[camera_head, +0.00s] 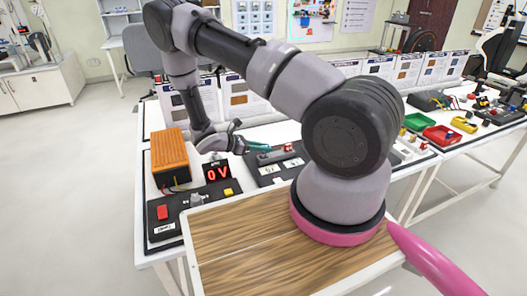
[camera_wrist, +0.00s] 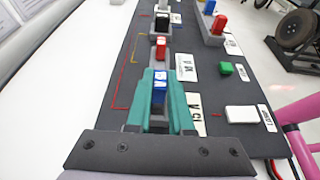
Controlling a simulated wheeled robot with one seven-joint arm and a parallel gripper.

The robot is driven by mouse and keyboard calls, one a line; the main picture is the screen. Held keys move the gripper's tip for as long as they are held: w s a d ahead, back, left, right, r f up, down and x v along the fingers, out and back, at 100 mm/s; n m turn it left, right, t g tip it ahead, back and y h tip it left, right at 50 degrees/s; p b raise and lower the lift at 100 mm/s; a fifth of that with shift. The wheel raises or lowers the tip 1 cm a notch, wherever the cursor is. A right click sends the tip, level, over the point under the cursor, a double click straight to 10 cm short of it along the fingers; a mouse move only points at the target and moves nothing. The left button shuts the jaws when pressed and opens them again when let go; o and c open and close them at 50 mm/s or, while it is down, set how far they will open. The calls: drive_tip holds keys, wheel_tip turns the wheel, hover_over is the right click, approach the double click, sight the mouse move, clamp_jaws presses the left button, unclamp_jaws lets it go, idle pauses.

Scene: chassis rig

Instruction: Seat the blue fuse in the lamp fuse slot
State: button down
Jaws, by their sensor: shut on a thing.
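My gripper (camera_wrist: 160,112) has teal fingers and is shut on the blue fuse (camera_wrist: 159,86), one finger on each side. The fuse is upright, directly over or in the near part of a grey slot row on the dark panel. I cannot tell whether it is fully down in a slot. White labels lie to the right of the row, too blurred to identify the lamp slot. In the head view my gripper (camera_head: 259,146) is over the dark panel (camera_head: 268,180); the blue fuse is hidden there.
A second grey holder (camera_wrist: 213,36) with a red and a blue piece stands at upper right. A green button (camera_wrist: 226,69) and a white switch (camera_wrist: 242,115) are right of the labels.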

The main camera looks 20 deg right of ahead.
drive_tip(key=shift+f, duration=0.75)
drive_tip(key=c, duration=0.8)
unclamp_jaws()
